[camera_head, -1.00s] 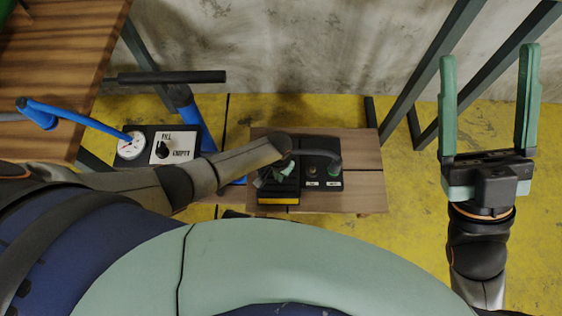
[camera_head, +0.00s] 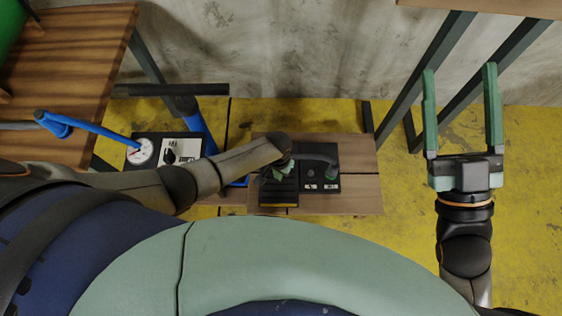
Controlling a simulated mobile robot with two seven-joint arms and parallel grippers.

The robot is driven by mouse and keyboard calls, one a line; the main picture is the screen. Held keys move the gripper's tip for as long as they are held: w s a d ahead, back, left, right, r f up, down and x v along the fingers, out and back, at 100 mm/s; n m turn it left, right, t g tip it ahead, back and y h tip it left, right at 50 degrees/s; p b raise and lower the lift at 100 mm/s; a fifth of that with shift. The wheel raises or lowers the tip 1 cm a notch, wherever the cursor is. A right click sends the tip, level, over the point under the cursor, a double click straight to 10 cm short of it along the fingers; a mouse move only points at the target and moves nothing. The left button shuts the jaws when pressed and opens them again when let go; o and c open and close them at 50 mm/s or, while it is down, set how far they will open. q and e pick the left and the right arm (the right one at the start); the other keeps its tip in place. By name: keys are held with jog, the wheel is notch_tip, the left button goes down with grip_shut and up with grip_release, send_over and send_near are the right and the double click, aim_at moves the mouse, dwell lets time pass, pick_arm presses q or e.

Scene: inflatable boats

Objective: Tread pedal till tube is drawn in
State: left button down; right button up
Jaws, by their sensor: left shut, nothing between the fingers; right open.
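A black pedal (camera_head: 278,193) with a yellow front edge sits on a low wooden board (camera_head: 357,188) on the floor. A black box (camera_head: 322,184) with small labels is beside it, and a dark curved tube (camera_head: 318,158) runs over its top. My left gripper (camera_head: 278,173) is shut, pointing down at the pedal from above. My own wrist hides much of it, and I cannot tell if it touches the pedal. My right gripper (camera_head: 460,115) is open and empty, raised at the right, well away from the board.
A wooden table (camera_head: 75,55) is at the upper left. Dark table legs (camera_head: 425,75) stand at the upper right. Yellow floor is free at the right.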

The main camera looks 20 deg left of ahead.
notch_tip(320, 180, down, 8)
jog(key=w+m+g+h+p, duration=0.1)
jog(key=w+m+g+h, duration=0.1)
jog(key=h, duration=0.2)
jog(key=shift+w+d+f+m+g, duration=0.15)
jog(key=shift+w+d+m+g, duration=0.2)
jog(key=shift+d+m+g, duration=0.05)
dwell(0.4)
